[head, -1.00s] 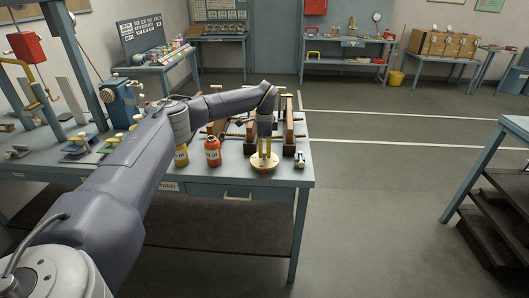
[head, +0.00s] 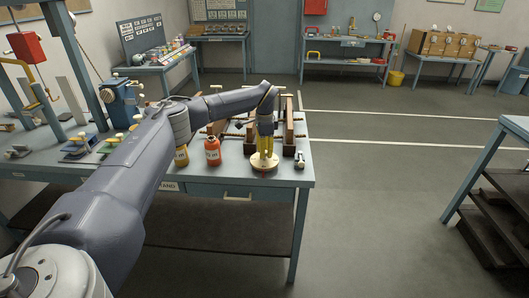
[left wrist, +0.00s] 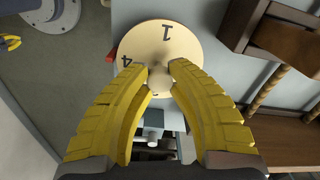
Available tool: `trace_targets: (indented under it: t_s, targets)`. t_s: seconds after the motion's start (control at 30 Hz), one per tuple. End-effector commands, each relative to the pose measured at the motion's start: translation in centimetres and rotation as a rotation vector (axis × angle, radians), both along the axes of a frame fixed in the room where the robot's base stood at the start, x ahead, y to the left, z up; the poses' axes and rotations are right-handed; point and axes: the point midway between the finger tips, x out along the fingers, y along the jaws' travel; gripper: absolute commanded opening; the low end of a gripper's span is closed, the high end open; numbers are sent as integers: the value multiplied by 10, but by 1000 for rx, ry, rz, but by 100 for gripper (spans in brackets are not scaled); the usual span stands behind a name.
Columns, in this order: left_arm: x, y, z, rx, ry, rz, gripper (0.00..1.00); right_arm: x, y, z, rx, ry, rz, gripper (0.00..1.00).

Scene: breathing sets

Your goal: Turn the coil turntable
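The coil turntable (head: 264,167) is a pale round disc near the front right of the workbench. In the left wrist view the disc (left wrist: 190,40) shows a 1 at its top and a 4 at its left; another mark lower down is mostly hidden. A small round knob (left wrist: 160,80) stands at its middle. My left gripper (head: 264,154) points down over the disc. In the left wrist view its yellow fingertips (left wrist: 161,70) close in on both sides of the knob and appear to touch it. My right gripper is in neither view.
A red-orange bottle (head: 212,151) and a yellow bottle (head: 181,155) stand left of the turntable. A small pale object (head: 299,160) sits close on its right. Brown wooden frames (head: 289,130) stand behind.

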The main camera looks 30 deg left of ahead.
Motion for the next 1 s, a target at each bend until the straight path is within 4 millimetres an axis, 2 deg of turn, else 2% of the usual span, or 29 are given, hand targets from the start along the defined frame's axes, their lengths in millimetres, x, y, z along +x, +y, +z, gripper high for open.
trace_targets:
  t_s: [0.03, 0.27, 0.53, 0.67, 1.0]
  targets:
    - [0, 0, 0, 0, 0, 1, 23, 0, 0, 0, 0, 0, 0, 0]
    - [0, 0, 0, 0, 0, 0, 48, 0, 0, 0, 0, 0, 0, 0]
    - [0, 0, 1, 0, 0, -1, 48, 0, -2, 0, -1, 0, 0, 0]
    - [1, 0, 11, 0, -1, -1, 48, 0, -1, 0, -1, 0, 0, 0]
    - [0, 0, 68, 1, -2, 1, 48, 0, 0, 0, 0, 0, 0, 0]
